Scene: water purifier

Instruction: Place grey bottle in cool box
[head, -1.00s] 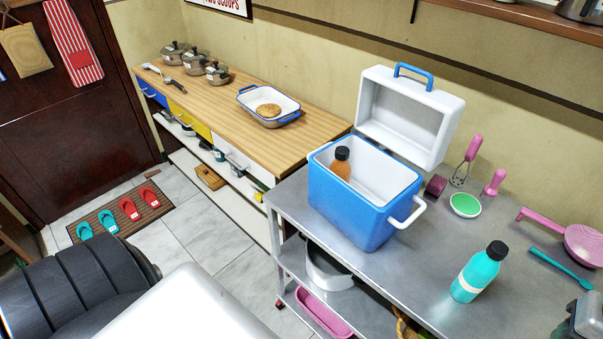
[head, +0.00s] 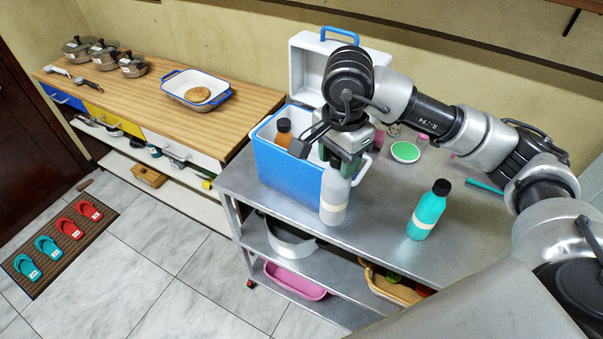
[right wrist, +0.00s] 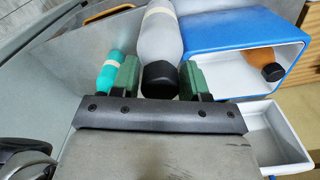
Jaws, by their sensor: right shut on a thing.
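The grey bottle (head: 334,196), with a pale band and a black cap, hangs upright from my right gripper (head: 343,158) in front of the cool box. My right gripper is shut on the bottle near its cap; the bottle also shows in the right wrist view (right wrist: 160,38) between the green fingers (right wrist: 159,78). The blue cool box (head: 280,172) stands open on the metal table, its white lid raised behind. An orange bottle (head: 284,134) with a black cap is inside it; it also shows in the right wrist view (right wrist: 263,58). My left gripper is out of view.
A teal bottle (head: 427,212) stands on the metal table (head: 385,248), right of the grey bottle. A green dish (head: 405,152) and pink utensils lie behind it. A wooden counter (head: 235,115) with a baking dish (head: 196,88) adjoins at left.

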